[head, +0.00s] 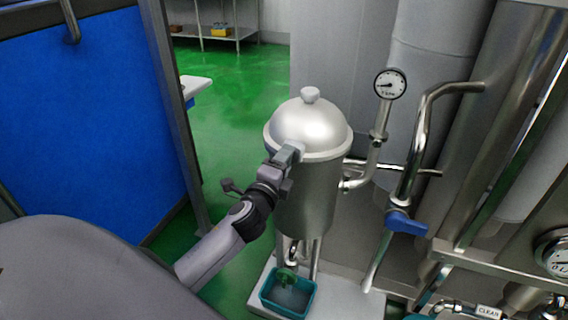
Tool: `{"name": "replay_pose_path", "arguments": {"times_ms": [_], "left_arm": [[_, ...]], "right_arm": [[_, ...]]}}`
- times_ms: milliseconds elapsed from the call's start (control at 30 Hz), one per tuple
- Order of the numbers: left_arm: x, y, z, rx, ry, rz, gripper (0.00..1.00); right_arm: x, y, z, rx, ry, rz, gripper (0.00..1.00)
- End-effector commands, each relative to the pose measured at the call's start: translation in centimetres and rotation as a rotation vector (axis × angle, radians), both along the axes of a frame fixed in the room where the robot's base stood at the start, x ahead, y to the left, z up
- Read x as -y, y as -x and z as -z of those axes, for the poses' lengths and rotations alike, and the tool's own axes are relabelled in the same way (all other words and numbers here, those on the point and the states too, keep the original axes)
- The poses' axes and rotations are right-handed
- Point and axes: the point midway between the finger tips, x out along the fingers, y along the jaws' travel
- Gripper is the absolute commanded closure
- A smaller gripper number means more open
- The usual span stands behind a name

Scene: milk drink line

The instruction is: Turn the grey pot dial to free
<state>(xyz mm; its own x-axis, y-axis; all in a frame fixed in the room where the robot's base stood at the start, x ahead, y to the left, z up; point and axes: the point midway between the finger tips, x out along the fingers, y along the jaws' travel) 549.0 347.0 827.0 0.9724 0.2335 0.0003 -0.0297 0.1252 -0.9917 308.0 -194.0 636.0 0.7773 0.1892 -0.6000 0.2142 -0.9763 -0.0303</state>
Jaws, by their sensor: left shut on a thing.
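A steel pot (308,195) with a domed lid (310,125) and a round top knob (310,95) stands upright in the middle of the head view. My left gripper (287,156) reaches in from the lower left and is shut at the pot's near left side, by the lid rim. What it holds there appears to be the grey pot dial, mostly hidden by the fingers. I cannot read the dial's setting or any mark around it. My right gripper is not in view.
A round gauge (390,83) rises on a pipe right of the pot. A blue valve handle (406,223) sits lower right. A teal tray (288,296) is below the pot. A blue panel (85,120) stands at left. Green floor (235,85) is clear behind.

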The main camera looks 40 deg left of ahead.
Motion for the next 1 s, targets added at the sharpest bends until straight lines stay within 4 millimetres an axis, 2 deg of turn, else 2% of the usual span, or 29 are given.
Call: {"name": "replay_pose_path", "arguments": {"times_ms": [300,867,900,933,1000], "left_arm": [[-0.02,0.00,0.09,0.028,0.118,0.000,0.82],[-0.03,0.00,0.07,0.035,0.144,0.000,0.83],[-0.03,-0.01,0.06,0.035,0.144,-0.001,0.39],[-0.02,-0.02,0.06,0.035,0.144,0.000,0.31],[-0.02,-0.02,0.06,0.034,0.143,0.000,0.31]], "right_arm": [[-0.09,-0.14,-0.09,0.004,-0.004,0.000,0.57],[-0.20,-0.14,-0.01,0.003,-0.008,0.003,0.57],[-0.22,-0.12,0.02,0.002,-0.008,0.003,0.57],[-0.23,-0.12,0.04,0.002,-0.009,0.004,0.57],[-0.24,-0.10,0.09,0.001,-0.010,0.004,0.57]]}}
